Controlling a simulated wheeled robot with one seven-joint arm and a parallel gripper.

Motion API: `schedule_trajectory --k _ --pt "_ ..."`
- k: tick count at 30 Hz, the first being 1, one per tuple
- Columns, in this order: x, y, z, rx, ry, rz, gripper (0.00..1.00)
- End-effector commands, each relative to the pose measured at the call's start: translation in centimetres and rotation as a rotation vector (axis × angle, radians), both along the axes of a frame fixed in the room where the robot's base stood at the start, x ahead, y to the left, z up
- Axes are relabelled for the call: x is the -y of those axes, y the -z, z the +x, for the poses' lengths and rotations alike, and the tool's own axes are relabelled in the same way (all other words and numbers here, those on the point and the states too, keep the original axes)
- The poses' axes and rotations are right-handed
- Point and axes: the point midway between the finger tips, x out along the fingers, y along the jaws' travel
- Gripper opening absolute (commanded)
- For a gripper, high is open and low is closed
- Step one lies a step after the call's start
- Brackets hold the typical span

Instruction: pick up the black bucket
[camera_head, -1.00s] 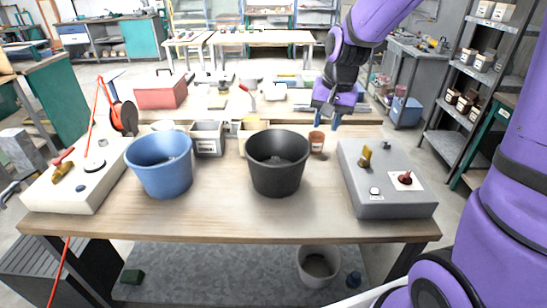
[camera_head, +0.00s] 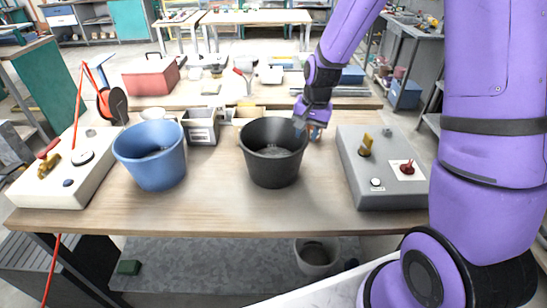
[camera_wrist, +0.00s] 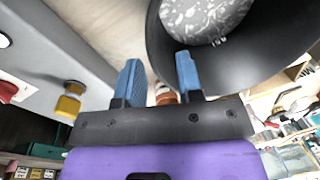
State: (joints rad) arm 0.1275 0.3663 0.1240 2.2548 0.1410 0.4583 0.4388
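The black bucket (camera_head: 273,170) stands upright on the wooden table (camera_head: 225,215), right of the blue bucket. My gripper (camera_head: 308,129) is at its upper right rim, pointing down. In the wrist view, my two blue fingers (camera_wrist: 158,60) are apart. The black bucket (camera_wrist: 270,60) fills the upper right there, with a grey speckled surface inside. Its left edge passes between the fingers in that picture, with the right finger in front of the bucket. I cannot tell whether either finger touches it.
The blue bucket (camera_head: 152,172) stands left of the black one. A grey control box (camera_head: 385,185) lies close to the right, and a white control box (camera_head: 75,170) at the far left. Small bins (camera_head: 201,127) stand behind. The front middle of the table is clear.

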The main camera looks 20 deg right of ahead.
Motion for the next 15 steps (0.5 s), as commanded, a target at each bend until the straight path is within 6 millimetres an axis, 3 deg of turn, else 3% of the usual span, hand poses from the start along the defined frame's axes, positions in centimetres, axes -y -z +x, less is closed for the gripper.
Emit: schedule_trajectory --k 9,15 --pt "-0.4 4.1 0.1 -0.004 0.0 0.0 0.34" --pt "-0.5 4.7 0.2 -0.001 -0.001 0.0 0.34"
